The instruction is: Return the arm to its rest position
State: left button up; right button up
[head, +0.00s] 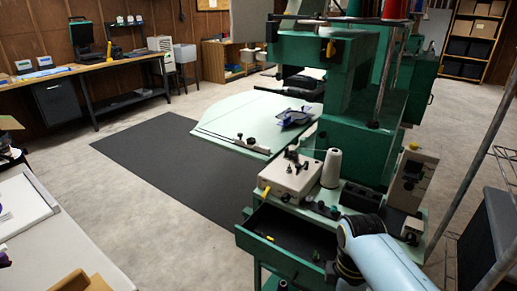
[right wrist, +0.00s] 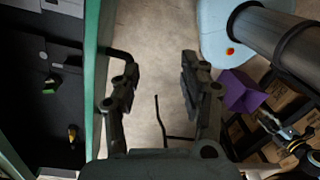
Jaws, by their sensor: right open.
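My right gripper (right wrist: 158,82) is open in the right wrist view, its two dark fingers apart with only bare floor showing between them. It holds nothing. It is beside the open green drawer (right wrist: 94,75), whose edge runs along the left finger. In the head view my light blue right arm comes in at the lower right, in front of the green machine (head: 345,85); its gripper cannot be made out there. My left arm and gripper do not show in either view.
The pulled-out drawer (head: 247,240) has a dark inside with small green and yellow items. A white thread cone (head: 331,168) and a control box (head: 291,175) stand above it. A purple block (right wrist: 240,92) shows right of my gripper. Concrete floor (head: 130,205) is clear on the left.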

pick_arm(q)
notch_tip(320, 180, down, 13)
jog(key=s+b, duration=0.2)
jog(key=b, duration=1)
jog(key=shift+b, duration=0.3)
pick_arm(e)
jog(key=s+d+f+m, duration=0.4)
jog(key=s+f+m, duration=0.1)
jog(key=s+f, duration=0.6)
jog(key=s+d+f+m+t, duration=0.1)
jog(key=s+d+f+m, duration=0.3)
jog(key=s+f, duration=0.8)
jog(key=s+d+f+m, duration=0.4)
jog(key=s+f+m, duration=0.2)
jog(key=s+f, duration=0.5)
jog(key=s, duration=0.5)
jog(key=shift+s+d+f+t+h, duration=0.2)
jog(key=shift+s+d+t+h, duration=0.1)
jog(key=shift+d+t, duration=0.1)
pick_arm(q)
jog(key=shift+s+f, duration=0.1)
